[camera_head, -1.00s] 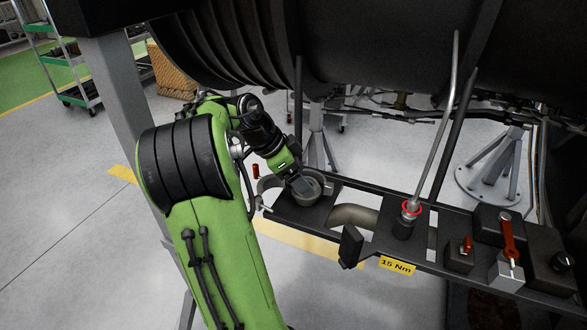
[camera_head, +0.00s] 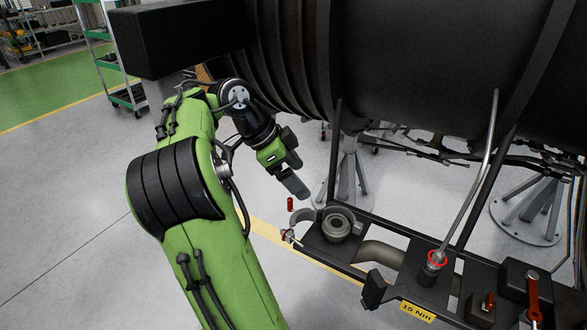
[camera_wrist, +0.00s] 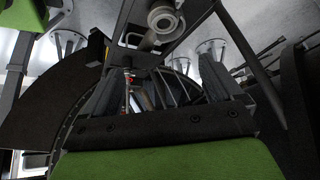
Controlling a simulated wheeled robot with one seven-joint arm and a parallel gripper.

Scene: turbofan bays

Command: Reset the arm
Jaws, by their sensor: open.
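My green and black arm reaches up from the lower left in the head view. My gripper (camera_head: 298,174) is open and empty, left of the large dark engine casing (camera_head: 415,80). It hangs above and to the left of the grey round cup (camera_head: 337,223) on the dark bracket tray. In the wrist view my gripper (camera_wrist: 160,72) shows two grey fingers spread apart with nothing held between them. The cup also shows in the wrist view (camera_wrist: 163,18), beyond the fingers near the top edge.
A grey stand (camera_head: 349,170) is behind the gripper. A green-framed cart (camera_head: 126,97) stands at the back left. Open floor lies left of my arm.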

